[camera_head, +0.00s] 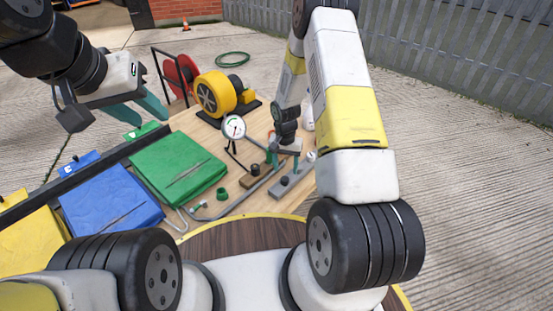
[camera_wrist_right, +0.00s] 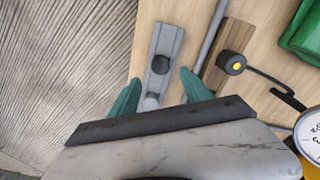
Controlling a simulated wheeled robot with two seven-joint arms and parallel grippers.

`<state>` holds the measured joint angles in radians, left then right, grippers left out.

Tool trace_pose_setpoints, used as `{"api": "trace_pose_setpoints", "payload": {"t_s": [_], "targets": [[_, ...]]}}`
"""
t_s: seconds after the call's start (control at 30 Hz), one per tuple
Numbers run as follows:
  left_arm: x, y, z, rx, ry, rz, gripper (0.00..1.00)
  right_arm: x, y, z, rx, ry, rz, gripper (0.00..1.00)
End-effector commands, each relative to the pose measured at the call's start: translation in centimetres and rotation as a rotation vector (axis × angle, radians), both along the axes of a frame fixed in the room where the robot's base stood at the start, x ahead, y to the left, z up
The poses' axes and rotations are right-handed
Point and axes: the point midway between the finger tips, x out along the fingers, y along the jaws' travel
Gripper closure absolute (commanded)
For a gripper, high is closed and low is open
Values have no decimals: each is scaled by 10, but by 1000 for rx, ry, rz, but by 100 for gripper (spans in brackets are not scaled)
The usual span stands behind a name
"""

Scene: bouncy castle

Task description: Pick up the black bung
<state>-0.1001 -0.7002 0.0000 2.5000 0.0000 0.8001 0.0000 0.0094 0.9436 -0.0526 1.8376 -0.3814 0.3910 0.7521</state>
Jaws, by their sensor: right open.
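A small round black piece, which looks like the black bung (camera_wrist_right: 159,64), sits on a grey bar (camera_wrist_right: 168,40) in the right wrist view. In the head view the grey bar (camera_head: 298,178) lies near the table's right edge. My right gripper (camera_head: 284,160) is open above the table there. In the wrist view its green fingertips (camera_wrist_right: 160,78) lie on either side of the bar, with the black piece between and slightly beyond them; the height gap is unclear. A pale round piece (camera_wrist_right: 150,101) sits on the same bar, nearer the gripper. My left gripper (camera_head: 146,112) is open and empty, upper left.
A dial gauge (camera_head: 233,127), green bag (camera_head: 178,165), blue bag (camera_head: 108,205) and yellow blower (camera_head: 215,93) also occupy the table area.

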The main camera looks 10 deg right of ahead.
Motion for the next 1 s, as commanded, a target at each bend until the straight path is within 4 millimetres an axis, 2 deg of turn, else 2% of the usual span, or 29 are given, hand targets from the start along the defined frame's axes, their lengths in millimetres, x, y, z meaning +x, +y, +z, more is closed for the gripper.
{"api": "trace_pose_setpoints", "payload": {"t_s": [0.33, 0.47, 0.67, 0.93, 1.0], "targets": [[0, 0, 0, 0, 0, 0, 63, -4, 3, -48, 0, 2, 1, 44], [0, 0, 0, 0, 0, 0, 63, -3, 3, -54, 1, 0, 0, 44], [0, 0, 0, 0, 0, 0, 63, -3, 3, -54, 0, -1, 0, 44], [0, 0, 0, 0, 0, 0, 63, -3, 3, -54, 1, 0, 0, 97], [0, 0, 0, 0, 0, 0, 63, -3, 3, -54, 1, 0, 0, 100]]}}
